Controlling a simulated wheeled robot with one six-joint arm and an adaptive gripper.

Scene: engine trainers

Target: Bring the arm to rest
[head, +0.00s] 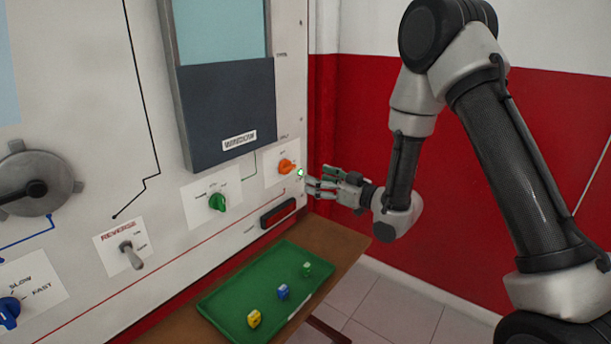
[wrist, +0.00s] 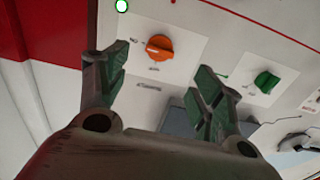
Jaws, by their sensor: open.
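My gripper (head: 312,184) is at the right edge of the trainer panel, close to its face, beside the orange knob (head: 286,166) and a lit green lamp (head: 300,173). In the wrist view my gripper (wrist: 160,85) has its two green-padded fingers spread wide with nothing between them. The orange knob (wrist: 159,47) shows beyond and between the fingers, apart from them. The green knob (wrist: 267,82) lies to the right in that view. My arm is bent, reaching in from the right toward the panel.
A wooden shelf (head: 345,244) below holds a green tray (head: 225,300) with yellow, blue and green blocks. A dark red display (head: 278,212) and a toggle switch (head: 131,256) are on the panel. A red and white wall (head: 340,130) stands behind. Open floor (head: 400,305) lies at the lower right.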

